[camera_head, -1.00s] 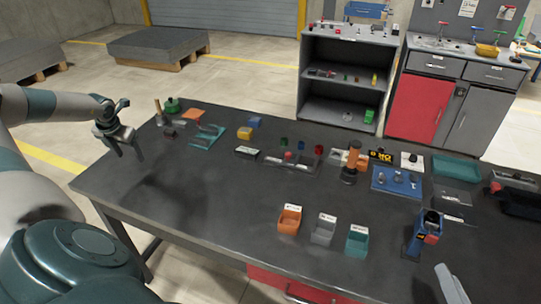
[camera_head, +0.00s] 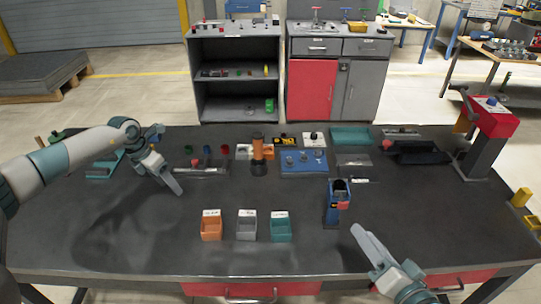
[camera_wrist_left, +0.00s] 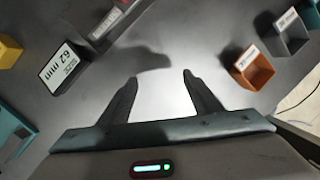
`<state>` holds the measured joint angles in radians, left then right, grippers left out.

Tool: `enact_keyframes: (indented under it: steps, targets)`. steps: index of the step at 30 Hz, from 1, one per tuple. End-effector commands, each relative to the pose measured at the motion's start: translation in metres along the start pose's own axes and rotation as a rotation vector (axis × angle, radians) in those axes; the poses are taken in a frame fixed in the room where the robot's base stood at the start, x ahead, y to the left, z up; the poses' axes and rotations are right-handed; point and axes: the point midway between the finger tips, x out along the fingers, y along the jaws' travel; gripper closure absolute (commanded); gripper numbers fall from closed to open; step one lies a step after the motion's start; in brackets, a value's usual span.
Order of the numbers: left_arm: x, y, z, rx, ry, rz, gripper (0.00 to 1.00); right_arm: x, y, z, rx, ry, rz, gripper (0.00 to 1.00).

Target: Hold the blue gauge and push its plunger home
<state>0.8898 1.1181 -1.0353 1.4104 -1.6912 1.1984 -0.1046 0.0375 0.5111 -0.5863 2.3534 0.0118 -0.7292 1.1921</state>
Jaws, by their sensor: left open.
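The blue gauge (camera_head: 333,208) appears to be the upright blue device right of centre on the bench, with a dark round top and a red part on its right side. I cannot make out its plunger clearly. My left gripper (camera_head: 174,187) is well to its left, above the dark bench top. The left wrist view shows its two fingers (camera_wrist_left: 160,82) apart, with only bare bench between them. My right gripper (camera_head: 364,240) is low and to the right of the gauge, apart from it; I cannot tell its opening.
Orange (camera_head: 211,229), grey (camera_head: 247,230) and teal (camera_head: 281,230) bins stand along the front. A blue plate with knobs (camera_head: 303,168) and an orange-brown upright part (camera_head: 258,152) lie behind. A red-topped press (camera_head: 488,120) stands at right. The left wrist view shows a labelled black block (camera_wrist_left: 62,73).

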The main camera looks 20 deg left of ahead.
Motion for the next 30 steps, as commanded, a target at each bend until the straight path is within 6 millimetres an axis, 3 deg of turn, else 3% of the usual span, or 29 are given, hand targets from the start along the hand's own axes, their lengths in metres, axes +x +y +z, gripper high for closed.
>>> enact_keyframes:
  steps: [1,8,15,24,30]
  targets:
    - [0.004,-0.022,0.018,0.046,-0.001,-0.022,0.42,0.0,0.0,0.0,0.0,0.0,0.0,0.69]
    - [0.01,-0.116,0.082,0.256,0.0,-0.097,0.42,0.0,0.0,0.0,0.0,0.0,0.0,0.69]
    - [-0.002,-0.219,0.139,0.484,-0.012,-0.156,0.42,0.0,0.0,0.0,0.0,0.0,0.0,0.69]
    - [-0.036,-0.346,0.19,0.762,-0.041,-0.201,0.42,0.0,0.0,0.0,0.0,0.0,0.0,0.69]
    - [-0.062,-0.407,0.207,0.901,-0.062,-0.212,0.42,0.0,0.0,0.0,0.0,0.0,0.0,0.69]
